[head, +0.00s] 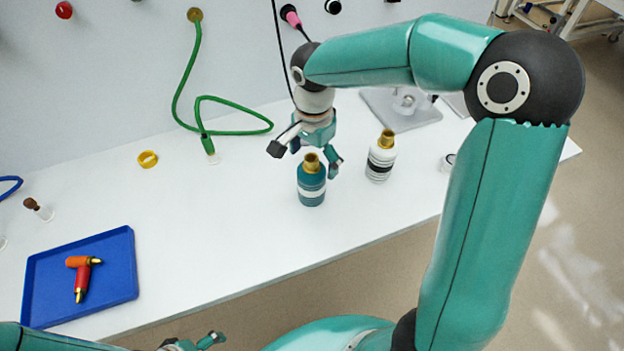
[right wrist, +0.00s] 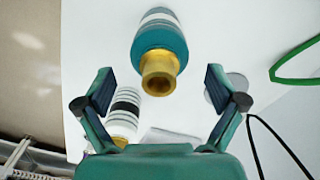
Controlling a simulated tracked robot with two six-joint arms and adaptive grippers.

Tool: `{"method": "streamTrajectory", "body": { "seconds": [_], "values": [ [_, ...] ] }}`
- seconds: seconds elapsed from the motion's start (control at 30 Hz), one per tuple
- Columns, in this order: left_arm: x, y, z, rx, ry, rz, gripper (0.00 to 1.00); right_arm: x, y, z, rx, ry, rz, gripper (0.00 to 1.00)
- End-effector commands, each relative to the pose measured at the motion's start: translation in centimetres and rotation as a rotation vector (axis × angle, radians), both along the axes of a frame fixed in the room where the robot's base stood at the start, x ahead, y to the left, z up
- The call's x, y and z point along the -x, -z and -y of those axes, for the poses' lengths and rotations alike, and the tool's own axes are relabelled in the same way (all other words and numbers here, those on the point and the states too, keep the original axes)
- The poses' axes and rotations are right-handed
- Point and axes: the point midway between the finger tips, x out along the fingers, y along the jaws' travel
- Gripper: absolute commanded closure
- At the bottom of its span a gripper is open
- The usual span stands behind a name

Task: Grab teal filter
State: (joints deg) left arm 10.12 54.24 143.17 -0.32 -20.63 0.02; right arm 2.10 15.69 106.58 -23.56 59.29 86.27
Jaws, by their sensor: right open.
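The teal filter (head: 311,187), a bottle shape with a white band and gold neck, stands upright on the white bench. My right gripper (head: 305,156) is open just above it, its fingers spread to either side of the gold neck in the head view. In the right wrist view the filter (right wrist: 161,42) lies ahead, between and beyond the open fingertips (right wrist: 160,86), which look clear of it. My left gripper (head: 196,342) shows only partly at the bottom edge; its jaw state is unclear.
A white filter with dark bands (head: 380,163) stands close to the right of the teal one. Bench between tray and filter is clear.

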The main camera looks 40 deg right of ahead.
Motion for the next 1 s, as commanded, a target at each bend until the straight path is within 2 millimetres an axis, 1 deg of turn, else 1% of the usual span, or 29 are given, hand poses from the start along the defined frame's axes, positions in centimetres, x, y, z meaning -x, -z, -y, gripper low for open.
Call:
{"method": "streamTrajectory", "body": {
  "seconds": [0.13,0.23,0.3,0.4,0.5,0.67,0.77,1.0],
  "values": [
    [0.0,-0.6,0.0,0.000,0.000,0.000,0.07,0.2,1.3,-0.4,0.000,-0.002,-0.006,0.05],
    [0.0,-1.1,0.0,0.000,0.000,0.000,0.07,0.2,2.7,-0.8,0.000,-0.003,-0.006,0.05],
    [0.0,-1.2,0.0,0.000,0.000,0.000,0.07,0.2,3.8,-0.8,0.000,-0.002,-0.006,0.05],
    [0.0,-1.3,0.0,0.000,0.000,0.000,0.07,0.2,4.8,-0.7,-0.001,-0.001,-0.004,0.05],
    [0.0,-1.3,0.0,0.000,0.000,0.000,0.07,0.2,5.1,-0.8,-0.002,-0.002,-0.001,0.05],
    [0.0,-1.2,0.0,0.000,0.000,0.000,0.07,0.1,5.1,-0.8,-0.001,-0.002,-0.001,0.05],
    [0.0,-1.2,0.0,0.000,0.000,0.000,0.07,0.1,5.1,-0.8,-0.001,-0.003,-0.001,0.20],
    [0.0,-1.2,0.0,0.000,0.000,0.000,0.07,0.1,5.1,-0.8,-0.001,-0.004,-0.001,0.60]
  ]
}}
